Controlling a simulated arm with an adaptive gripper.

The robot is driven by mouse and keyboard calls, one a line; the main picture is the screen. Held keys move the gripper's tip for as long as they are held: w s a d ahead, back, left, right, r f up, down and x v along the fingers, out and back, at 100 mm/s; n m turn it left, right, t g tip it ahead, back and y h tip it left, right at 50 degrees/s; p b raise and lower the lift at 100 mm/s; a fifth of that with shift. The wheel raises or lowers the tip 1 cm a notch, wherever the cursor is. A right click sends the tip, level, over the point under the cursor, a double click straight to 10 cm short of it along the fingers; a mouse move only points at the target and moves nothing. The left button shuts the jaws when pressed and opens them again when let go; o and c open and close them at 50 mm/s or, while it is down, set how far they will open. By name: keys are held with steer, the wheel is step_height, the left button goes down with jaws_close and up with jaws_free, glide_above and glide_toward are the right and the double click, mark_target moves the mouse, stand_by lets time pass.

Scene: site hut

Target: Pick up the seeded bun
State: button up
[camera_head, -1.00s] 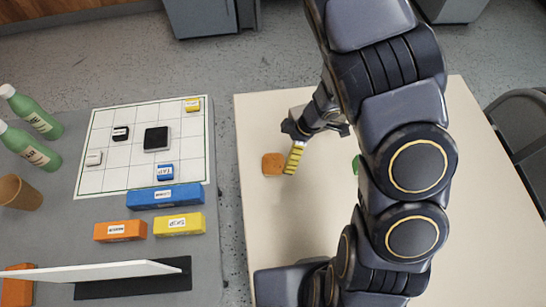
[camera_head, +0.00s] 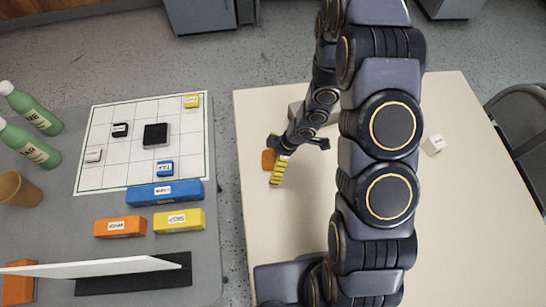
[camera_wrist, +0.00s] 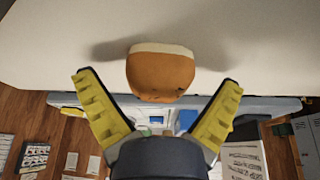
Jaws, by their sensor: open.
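The bun (camera_head: 268,160) is a small orange-brown piece on the cream table, near its left edge. In the wrist view the bun (camera_wrist: 160,75) shows a rounded brown body and a pale band; I cannot make out seeds. My gripper (camera_head: 278,172) is beside the bun, its yellow ribbed finger partly covering it in the head view. In the wrist view my gripper (camera_wrist: 158,84) is open, fingers spread wide to either side of the bun. Neither finger visibly touches it.
A small white labelled block (camera_head: 433,144) is on the cream table (camera_head: 285,240), right of my arm. A grey table (camera_head: 60,210) at left holds a gridded sheet (camera_head: 105,170), coloured blocks, green bottles (camera_head: 30,143) and a cup (camera_head: 18,190). My arm hides the table's middle.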

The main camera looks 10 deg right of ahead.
steer(key=c, duration=1.2)
steer(key=shift+r, duration=0.1)
